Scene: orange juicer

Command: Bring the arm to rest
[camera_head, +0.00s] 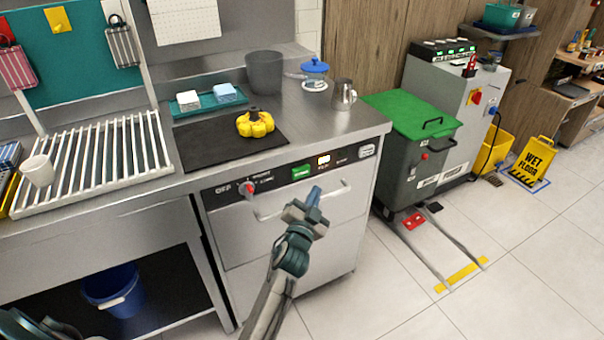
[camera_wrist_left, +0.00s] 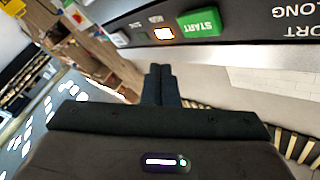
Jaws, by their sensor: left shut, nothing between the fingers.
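My left gripper (camera_head: 314,195) is shut and empty in the head view. It is in front of the steel under-counter machine (camera_head: 300,240), just below the control panel. In the left wrist view its two dark fingers (camera_wrist_left: 160,78) lie together with nothing between them. The green START button (camera_wrist_left: 199,22) and a lit orange display (camera_wrist_left: 163,32) show above the fingers, apart from them. The green button also shows in the head view (camera_head: 300,172), to the upper left of the gripper. My right gripper is not in view.
The machine's bar handle (camera_head: 265,213) is close by my left gripper. A green-lidded bin (camera_head: 412,115) stands right. Open tiled floor (camera_head: 400,290) lies front right.

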